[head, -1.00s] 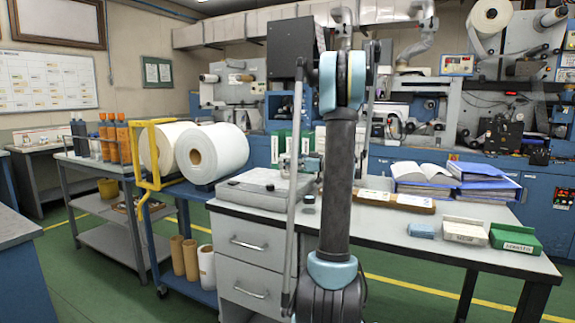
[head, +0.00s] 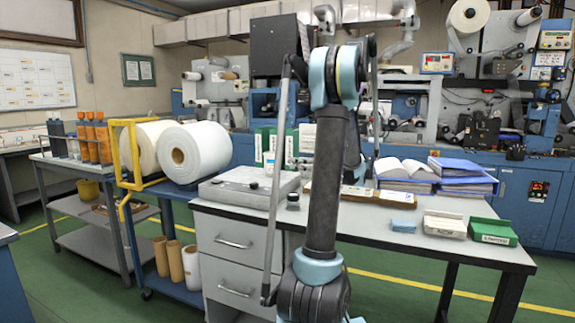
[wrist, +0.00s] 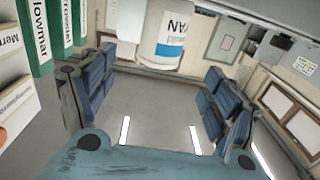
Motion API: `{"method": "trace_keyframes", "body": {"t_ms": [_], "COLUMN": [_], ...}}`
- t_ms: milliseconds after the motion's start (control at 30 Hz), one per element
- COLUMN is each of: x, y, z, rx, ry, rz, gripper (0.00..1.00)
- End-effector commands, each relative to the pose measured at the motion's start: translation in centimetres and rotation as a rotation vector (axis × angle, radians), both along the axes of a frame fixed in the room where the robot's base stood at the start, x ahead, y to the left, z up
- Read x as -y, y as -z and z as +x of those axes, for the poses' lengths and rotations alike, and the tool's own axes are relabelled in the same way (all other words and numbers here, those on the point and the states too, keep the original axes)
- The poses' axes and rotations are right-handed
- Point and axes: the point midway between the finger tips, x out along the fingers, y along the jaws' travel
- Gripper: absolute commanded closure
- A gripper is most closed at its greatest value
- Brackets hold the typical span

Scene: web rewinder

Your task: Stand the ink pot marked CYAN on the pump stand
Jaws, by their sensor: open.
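In the wrist view, a white pot (wrist: 165,38) shows at the top middle, cut off by the frame's top edge. Its white and blue label shows the letters "YAN". My gripper (wrist: 158,68) is open, with one dark blue padded finger on each side of the picture. The pot is beyond the gap between the fingers, and nothing is gripped. In the head view, a small white pot with a blue label (head: 268,163) appears above the grey flat-topped unit (head: 235,190) on the bench. My arm hides the gripper there. I cannot tell which thing is the pump stand.
Green and white binders (wrist: 40,32) stand close to the left finger in the wrist view. The bench (head: 370,220) also bears a small dark item (head: 293,201), open books (head: 405,170), a blue block (head: 403,226) and a green box (head: 492,232). White rolls (head: 195,152) are left.

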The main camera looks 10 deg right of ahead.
Motion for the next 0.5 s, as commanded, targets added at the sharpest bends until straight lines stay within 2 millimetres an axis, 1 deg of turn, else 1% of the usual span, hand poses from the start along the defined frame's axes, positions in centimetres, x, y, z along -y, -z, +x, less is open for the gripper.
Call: {"method": "trace_keyframes", "body": {"t_ms": [200, 267, 367, 500], "x": [3.1, 3.6, 3.1, 1.2], "y": [-1.2, -1.4, -1.6, -1.6], "z": [-2.3, -2.7, -2.5, -1.2], "rx": [0.0, 0.001, 0.001, 0.001], "ry": [0.016, 0.017, 0.014, 0.013], "rz": [0.0, 0.001, 0.001, 0.001], "gripper": [0.19, 0.19, 0.19, 0.19]}}
